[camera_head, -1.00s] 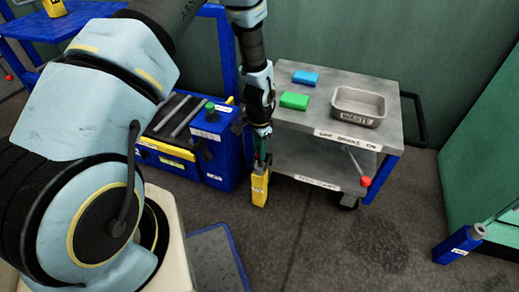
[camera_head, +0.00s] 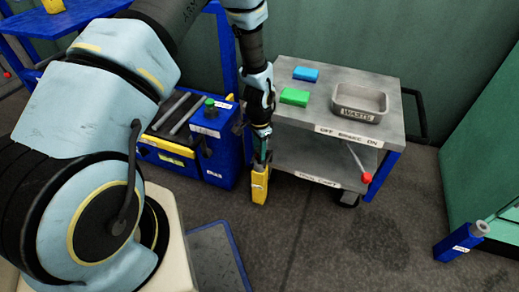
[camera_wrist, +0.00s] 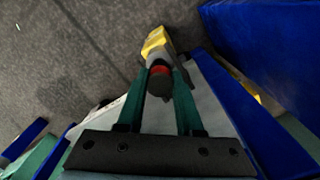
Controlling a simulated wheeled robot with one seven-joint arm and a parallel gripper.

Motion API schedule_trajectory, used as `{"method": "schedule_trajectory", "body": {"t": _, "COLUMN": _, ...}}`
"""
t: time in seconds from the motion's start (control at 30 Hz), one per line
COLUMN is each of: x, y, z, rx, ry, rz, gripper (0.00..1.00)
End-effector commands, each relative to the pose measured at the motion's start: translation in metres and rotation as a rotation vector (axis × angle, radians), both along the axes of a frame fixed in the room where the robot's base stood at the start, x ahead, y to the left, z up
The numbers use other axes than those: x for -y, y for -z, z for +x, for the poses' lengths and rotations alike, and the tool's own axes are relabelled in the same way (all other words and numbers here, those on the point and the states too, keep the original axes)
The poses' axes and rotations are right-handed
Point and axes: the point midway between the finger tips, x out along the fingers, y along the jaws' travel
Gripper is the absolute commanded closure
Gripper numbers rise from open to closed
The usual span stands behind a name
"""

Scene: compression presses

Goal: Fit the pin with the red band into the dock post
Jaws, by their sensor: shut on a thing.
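The pin with the red band (camera_wrist: 160,70) is between the two green fingers of my gripper (camera_wrist: 160,78) in the wrist view; its dark end faces the camera. My gripper (camera_head: 261,152) is shut on it and points down in the head view. Directly below is a yellow post (camera_head: 260,187) with a white label, standing on the floor. In the wrist view, the yellow post (camera_wrist: 155,42) has a grey top in line with the pin. I cannot tell how far the pin is inside it. The pin is mostly hidden in the head view.
A grey cart (camera_head: 320,165) with a waste tray (camera_head: 359,103), a green block (camera_head: 295,97) and a blue block (camera_head: 306,74) stands right of my gripper. A blue machine (camera_head: 215,150) is close on the left. A blue post (camera_head: 460,243) stands at far right. Floor between is clear.

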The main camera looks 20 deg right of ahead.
Motion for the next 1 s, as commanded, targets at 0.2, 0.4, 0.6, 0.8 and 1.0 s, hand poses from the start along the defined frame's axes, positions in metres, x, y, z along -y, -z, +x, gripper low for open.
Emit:
{"method": "schedule_trajectory", "body": {"t": 0.2, "x": 0.000, "y": 0.006, "z": 0.000, "rx": 0.000, "ry": 0.000, "rz": 0.000, "gripper": 1.00}}
{"method": "schedule_trajectory", "body": {"t": 0.4, "x": 0.000, "y": 0.010, "z": 0.000, "rx": 0.000, "ry": 0.000, "rz": 0.000, "gripper": 1.00}}
{"method": "schedule_trajectory", "body": {"t": 0.6, "x": 0.000, "y": 0.015, "z": 0.000, "rx": 0.000, "ry": 0.000, "rz": 0.000, "gripper": 1.00}}
{"method": "schedule_trajectory", "body": {"t": 0.8, "x": 0.000, "y": 0.020, "z": 0.000, "rx": 0.000, "ry": 0.000, "rz": 0.000, "gripper": 1.00}}
{"method": "schedule_trajectory", "body": {"t": 1.0, "x": 0.000, "y": 0.023, "z": 0.000, "rx": 0.000, "ry": 0.000, "rz": 0.000, "gripper": 0.61}}
